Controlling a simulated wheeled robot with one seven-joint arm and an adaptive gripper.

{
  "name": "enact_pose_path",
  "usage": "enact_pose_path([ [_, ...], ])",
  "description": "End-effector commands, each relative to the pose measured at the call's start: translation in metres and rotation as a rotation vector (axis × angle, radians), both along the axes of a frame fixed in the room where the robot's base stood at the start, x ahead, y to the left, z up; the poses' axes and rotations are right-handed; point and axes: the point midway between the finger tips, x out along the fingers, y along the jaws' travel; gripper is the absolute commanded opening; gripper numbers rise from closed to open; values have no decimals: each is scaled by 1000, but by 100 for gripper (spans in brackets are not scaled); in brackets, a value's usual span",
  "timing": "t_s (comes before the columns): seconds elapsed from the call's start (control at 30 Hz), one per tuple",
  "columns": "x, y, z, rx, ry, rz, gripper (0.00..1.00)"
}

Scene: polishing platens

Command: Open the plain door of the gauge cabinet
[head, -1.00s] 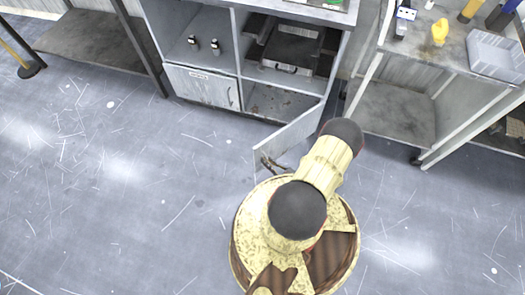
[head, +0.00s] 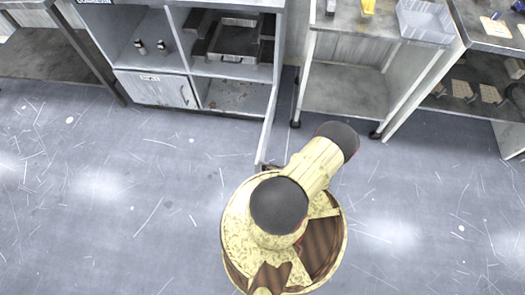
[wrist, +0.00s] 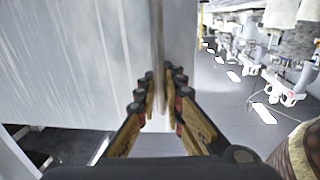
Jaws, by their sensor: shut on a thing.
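The gauge cabinet (head: 176,45) stands at the top of the head view. Its plain door (head: 268,125) is at the lower right and stands swung well out, roughly square to the front. The compartment behind it is exposed. In the wrist view the door panel (wrist: 90,60) fills the left and middle, with a vertical handle bar (wrist: 157,45) in front of it. My gripper (wrist: 162,92) is shut on this handle. In the head view my arm hides most of the gripper.
A second, labelled door (head: 155,88) on the cabinet's lower left is closed. Two small dark items (head: 150,46) and a dark tray (head: 235,40) sit on the upper shelves. A wheeled cart (head: 345,88) stands right of the cabinet. The floor (head: 110,190) to the left is clear.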

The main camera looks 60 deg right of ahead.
Motion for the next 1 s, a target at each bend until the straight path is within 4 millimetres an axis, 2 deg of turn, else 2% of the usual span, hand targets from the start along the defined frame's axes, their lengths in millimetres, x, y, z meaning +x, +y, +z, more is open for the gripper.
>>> enact_pose_path([
  [0.37,-1,0,0,2,0,0,0],
  [0.4,-1,0,0,2,0,0,10],
  [0.67,-1,0,0,1,0,0,25],
  [1.0,-3,-1,0,0,0,-1,26],
])
